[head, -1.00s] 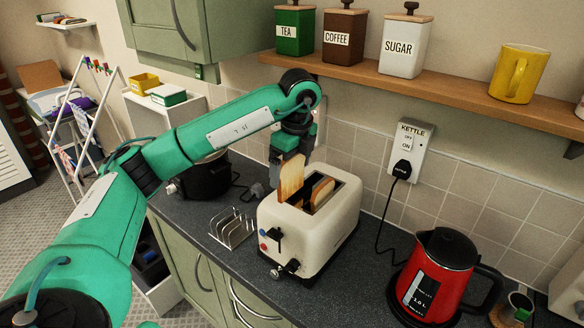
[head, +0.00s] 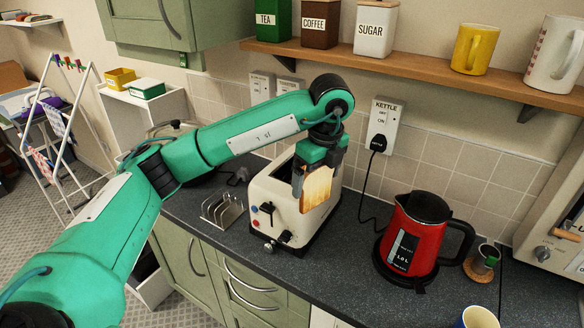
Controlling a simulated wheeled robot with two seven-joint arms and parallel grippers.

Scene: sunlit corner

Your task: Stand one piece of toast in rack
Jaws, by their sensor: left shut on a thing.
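My left gripper (head: 317,170) points down over the toaster and is shut on a browned piece of toast (head: 317,190). The toast hangs upright and covers part of the toaster's top and right side; it looks raised clear of the slots. The cream toaster (head: 283,218) stands on the dark counter. The second piece of toast is hidden behind the gripper and the held slice. The wire toast rack (head: 222,209) stands left of the toaster, with no toast in it. My right gripper is out of view.
A red kettle (head: 414,244) stands right of the toaster, its cord running to the wall switch. A shelf (head: 400,62) with canisters and mugs runs above. A dark pot behind the rack is mostly hidden by my arm.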

